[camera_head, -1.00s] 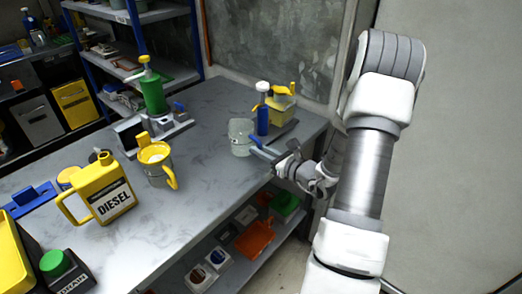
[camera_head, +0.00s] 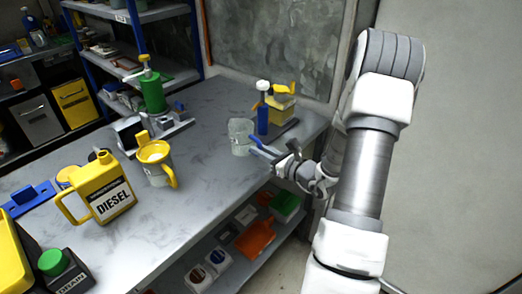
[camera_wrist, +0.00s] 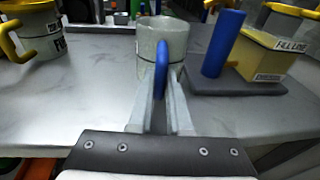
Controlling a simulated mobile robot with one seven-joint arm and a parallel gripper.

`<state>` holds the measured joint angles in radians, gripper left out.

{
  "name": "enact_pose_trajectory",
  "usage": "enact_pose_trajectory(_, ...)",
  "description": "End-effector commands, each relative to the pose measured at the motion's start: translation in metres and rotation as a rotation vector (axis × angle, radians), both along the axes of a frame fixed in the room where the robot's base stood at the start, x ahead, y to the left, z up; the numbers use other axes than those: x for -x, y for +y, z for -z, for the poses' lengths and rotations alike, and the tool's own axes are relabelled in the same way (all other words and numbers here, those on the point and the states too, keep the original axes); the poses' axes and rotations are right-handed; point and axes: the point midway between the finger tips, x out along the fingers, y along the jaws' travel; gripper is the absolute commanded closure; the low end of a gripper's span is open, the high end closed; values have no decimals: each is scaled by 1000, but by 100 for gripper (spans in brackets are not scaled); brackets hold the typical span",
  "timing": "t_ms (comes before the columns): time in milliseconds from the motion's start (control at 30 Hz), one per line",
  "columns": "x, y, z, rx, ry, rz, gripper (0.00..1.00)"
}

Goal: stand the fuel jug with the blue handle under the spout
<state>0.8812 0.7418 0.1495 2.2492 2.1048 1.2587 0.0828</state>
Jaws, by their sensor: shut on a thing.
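The fuel jug with the blue handle is a pale grey, open-topped jug (camera_head: 240,138) near the right part of the bench. It also shows upright at the top middle of the wrist view (camera_wrist: 163,36). My gripper (camera_head: 280,158) reaches in from the right. In the wrist view my gripper (camera_wrist: 161,100) is shut on the blue handle (camera_wrist: 161,66), one finger on each side. I cannot tell whether the jug touches the bench.
A yellow-rimmed jug (camera_head: 155,165) and a yellow DIESEL can (camera_head: 101,192) stand left. The bench (camera_head: 205,165) between is clear.

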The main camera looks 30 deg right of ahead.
Motion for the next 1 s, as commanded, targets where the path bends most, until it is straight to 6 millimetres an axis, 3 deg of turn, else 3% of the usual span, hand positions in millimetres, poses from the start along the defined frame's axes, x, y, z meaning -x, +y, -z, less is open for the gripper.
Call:
enact_pose_trajectory(200, 0, 0, 2, 0, -1, 0, 100)
enact_pose_trajectory(233, 0, 0, 2, 0, -1, 0, 82)
enact_pose_trajectory(400, 0, 0, 2, 0, 0, 0, 51)
enact_pose_trajectory(633, 0, 0, 2, 0, 0, 0, 49)
enact_pose_trajectory(833, 0, 0, 2, 0, 1, 0, 14)
enact_pose_trajectory(1000, 0, 0, 2, 0, 0, 0, 14)
